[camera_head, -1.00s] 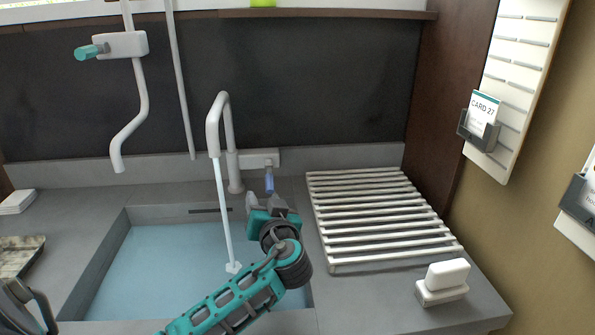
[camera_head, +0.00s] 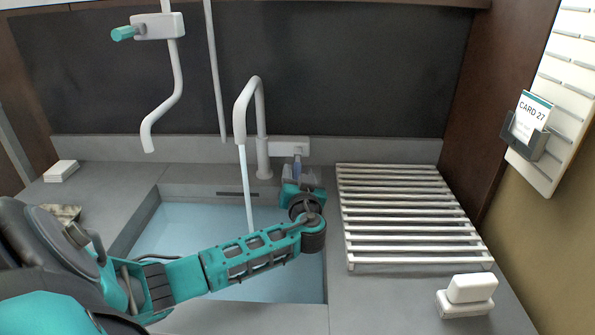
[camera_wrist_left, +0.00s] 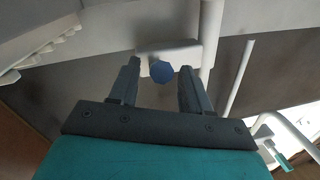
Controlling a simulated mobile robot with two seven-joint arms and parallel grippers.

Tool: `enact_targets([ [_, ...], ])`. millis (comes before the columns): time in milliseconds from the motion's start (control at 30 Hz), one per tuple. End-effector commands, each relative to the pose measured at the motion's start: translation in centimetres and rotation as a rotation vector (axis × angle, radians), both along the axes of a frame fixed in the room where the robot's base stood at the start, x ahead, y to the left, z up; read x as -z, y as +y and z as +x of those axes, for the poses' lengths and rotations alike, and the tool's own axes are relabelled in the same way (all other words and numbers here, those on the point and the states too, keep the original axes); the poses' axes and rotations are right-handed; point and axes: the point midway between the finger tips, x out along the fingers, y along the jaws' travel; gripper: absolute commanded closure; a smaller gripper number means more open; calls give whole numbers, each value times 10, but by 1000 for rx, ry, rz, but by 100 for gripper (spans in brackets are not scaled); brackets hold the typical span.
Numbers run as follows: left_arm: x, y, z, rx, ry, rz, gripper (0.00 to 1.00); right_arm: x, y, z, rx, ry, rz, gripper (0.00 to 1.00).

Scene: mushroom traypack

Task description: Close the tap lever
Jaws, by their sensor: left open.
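The white tap (camera_head: 262,125) stands behind the sink, and a stream of water runs from its spout into the basin. A white block (camera_head: 289,145) joins the tap on its right, with the blue tap lever (camera_head: 297,166) hanging below it. My left gripper (camera_head: 299,174) is at the lever; its fingers are partly hidden in the head view. In the left wrist view my left gripper (camera_wrist_left: 158,85) is open, and the lever's blue end (camera_wrist_left: 161,72) shows between the fingertips with gaps on both sides. My right gripper is not in view.
The sink (camera_head: 190,188) holds bluish water under my left arm. A white slatted rack (camera_head: 345,225) lies to the right, with a white block-shaped item (camera_head: 468,292) in front. A second wall spout with a teal handle (camera_head: 165,70) hangs at the upper left.

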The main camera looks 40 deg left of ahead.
Motion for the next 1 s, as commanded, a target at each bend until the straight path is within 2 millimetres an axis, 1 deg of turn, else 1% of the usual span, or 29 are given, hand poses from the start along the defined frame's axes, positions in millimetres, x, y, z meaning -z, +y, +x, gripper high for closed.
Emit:
enact_targets([
  [100,0,9,9,1,0,0,52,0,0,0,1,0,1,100],
  [200,0,13,12,1,0,-2,52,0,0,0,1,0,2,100],
  [500,1,14,13,1,0,-2,52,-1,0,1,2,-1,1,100],
  [1000,1,14,13,1,0,-2,100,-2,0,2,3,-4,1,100],
])
